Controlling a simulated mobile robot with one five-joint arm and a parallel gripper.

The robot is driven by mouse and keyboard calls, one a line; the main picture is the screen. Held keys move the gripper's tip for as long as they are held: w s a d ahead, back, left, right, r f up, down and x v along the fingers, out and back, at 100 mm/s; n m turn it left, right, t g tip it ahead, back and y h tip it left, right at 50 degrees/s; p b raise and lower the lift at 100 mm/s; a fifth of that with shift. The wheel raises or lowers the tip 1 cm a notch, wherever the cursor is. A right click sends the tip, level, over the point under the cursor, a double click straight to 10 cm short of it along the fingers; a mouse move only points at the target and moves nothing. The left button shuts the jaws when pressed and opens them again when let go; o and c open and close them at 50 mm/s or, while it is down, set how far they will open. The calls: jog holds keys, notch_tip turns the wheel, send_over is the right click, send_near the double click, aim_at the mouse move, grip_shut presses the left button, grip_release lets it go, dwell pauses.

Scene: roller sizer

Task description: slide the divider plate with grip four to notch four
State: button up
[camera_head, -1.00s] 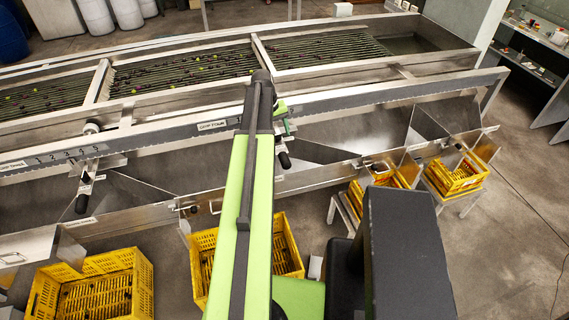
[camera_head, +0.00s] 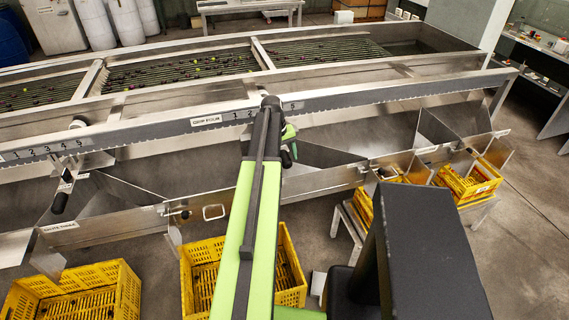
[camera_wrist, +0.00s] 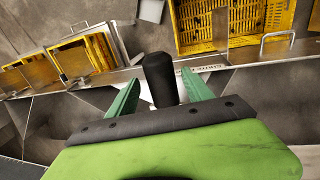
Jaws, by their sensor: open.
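A black cylindrical grip (camera_wrist: 160,80) stands between my gripper's two green fingers (camera_wrist: 158,98) in the wrist view. The fingers are open, with a gap on each side of the grip. In the head view, my gripper (camera_head: 289,133) is at the toothed rail (camera_head: 350,101), and the dark end of the grip (camera_head: 286,158) shows just below it. My arm hides most of the divider plate and part of the number scale. A small label (camera_head: 206,120) on the rail, seemingly "GRIP FOUR", sits left of the arm; numbers 1 and 5 show on either side of it.
Another black grip (camera_head: 60,202) stands at the left, near numbers 1 to 5. A front wall with handles (camera_head: 214,212) runs below the chutes. Yellow crates (camera_head: 75,295) stand on the floor and on stands. Rollers (camera_head: 180,68) lie behind the rail.

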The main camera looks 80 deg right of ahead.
grip_shut()
dwell(0.4)
jog(key=s+d, duration=0.2)
jog(key=s, duration=0.3)
jog(key=shift+s+d, duration=0.3)
jog(key=shift+d, duration=0.1)
grip_release()
jog(key=shift+w+a, duration=0.1)
jog(key=shift+r, duration=0.1)
jog(key=w+a+r+p, duration=0.1)
jog(key=w+r+p, duration=0.2)
jog(key=r+p, duration=1.4)
jog(key=shift+a, duration=0.25)
